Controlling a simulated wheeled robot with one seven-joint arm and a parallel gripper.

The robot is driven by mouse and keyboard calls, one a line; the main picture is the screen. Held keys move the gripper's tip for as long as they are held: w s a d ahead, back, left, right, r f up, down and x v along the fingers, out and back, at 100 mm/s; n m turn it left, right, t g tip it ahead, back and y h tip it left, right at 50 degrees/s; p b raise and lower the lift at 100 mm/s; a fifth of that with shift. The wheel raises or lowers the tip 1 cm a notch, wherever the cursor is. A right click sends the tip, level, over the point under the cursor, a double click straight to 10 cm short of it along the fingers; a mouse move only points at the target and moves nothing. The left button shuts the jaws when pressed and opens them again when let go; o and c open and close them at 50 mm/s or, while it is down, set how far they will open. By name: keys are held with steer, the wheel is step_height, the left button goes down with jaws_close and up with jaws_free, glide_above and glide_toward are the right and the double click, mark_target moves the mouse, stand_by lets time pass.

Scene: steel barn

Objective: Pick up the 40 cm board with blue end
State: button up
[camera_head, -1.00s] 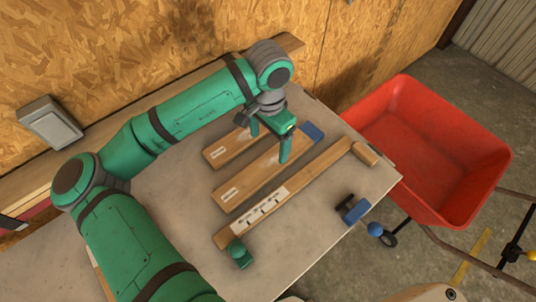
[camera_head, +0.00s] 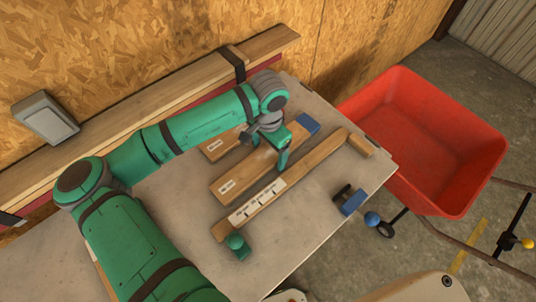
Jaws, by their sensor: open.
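The board with the blue end (camera_head: 237,178) lies flat on the grey table (camera_head: 179,226), its blue tip (camera_head: 307,123) pointing to the upper right. A white label shows near its lower left end. My gripper (camera_head: 268,157) is open, fingers pointing down, over the middle of this board. One finger shows on the board's near side; the other is partly hidden at its far side. I cannot tell whether the fingers touch it. Another labelled board (camera_head: 214,149) lies behind, partly hidden by my arm.
A long marked wooden rail (camera_head: 310,160) with a small end block (camera_head: 360,145) lies in front. A green knob piece (camera_head: 237,246) and a blue clamp (camera_head: 351,203) sit near the table's front edge. A red wheelbarrow (camera_head: 405,120) stands at the right.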

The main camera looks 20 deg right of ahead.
steer(key=shift+c, duration=0.2)
steer(key=c, duration=1.3)
steer(key=shift+c, duration=0.2)
steer(key=shift+r, duration=0.1)
